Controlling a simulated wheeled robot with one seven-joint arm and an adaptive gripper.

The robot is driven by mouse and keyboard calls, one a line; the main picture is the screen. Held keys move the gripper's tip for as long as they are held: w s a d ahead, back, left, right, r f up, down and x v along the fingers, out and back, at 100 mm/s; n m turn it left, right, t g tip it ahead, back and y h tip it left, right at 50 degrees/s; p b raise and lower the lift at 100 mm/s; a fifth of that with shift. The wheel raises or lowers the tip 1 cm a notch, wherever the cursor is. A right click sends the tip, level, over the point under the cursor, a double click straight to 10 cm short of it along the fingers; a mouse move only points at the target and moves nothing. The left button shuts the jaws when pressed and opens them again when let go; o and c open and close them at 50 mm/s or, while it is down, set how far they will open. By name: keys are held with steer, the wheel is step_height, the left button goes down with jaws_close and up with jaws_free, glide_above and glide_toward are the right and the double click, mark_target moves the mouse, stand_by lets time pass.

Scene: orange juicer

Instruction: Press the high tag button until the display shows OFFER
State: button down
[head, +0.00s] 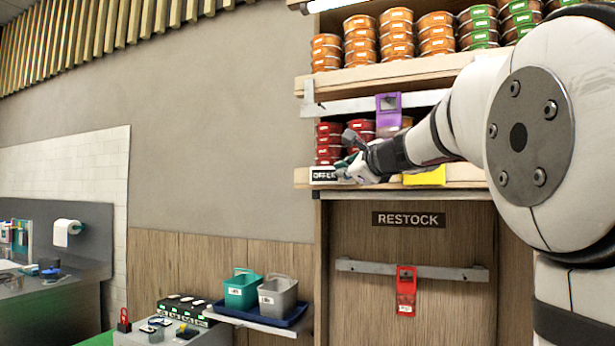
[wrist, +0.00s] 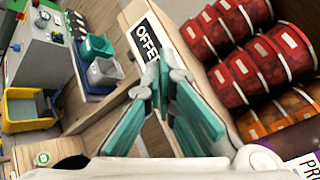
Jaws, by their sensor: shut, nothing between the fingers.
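The high tag (head: 323,175) is a small black display on the front edge of the middle shelf, at its left end. It reads OFFER, though my gripper covers its right end in the head view. In the wrist view the tag (wrist: 147,42) stands tilted in the picture, with white letters "OFFE" and the last letter cut off by my fingers. My gripper (head: 347,172) is shut and empty, with teal finger pads. Its fingertips (wrist: 158,68) are right at the tag's near end; I cannot tell whether they touch. The button is hidden behind them.
Red tubs (wrist: 252,70) stand on the shelf close beside my gripper. A purple holder (head: 389,110) hangs above, and a yellow card (head: 425,175) is on the shelf edge to the right. Below are a RESTOCK door (head: 408,219) with a red tag (head: 406,290), and bins (head: 278,296).

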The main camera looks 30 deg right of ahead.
stand_by(0.4)
steer(key=shift+s+a, duration=0.5)
steer(key=shift+a, duration=0.15)
steer(key=shift+s+a, duration=0.8)
steer(key=shift+a, duration=0.2)
steer(key=shift+s+a, duration=0.75)
steer(key=shift+a, duration=0.2)
steer(key=s+a, duration=0.2)
steer(key=s+a+p, duration=0.1)
steer(key=a, duration=0.1)
steer(key=shift+s+a, duration=0.35)
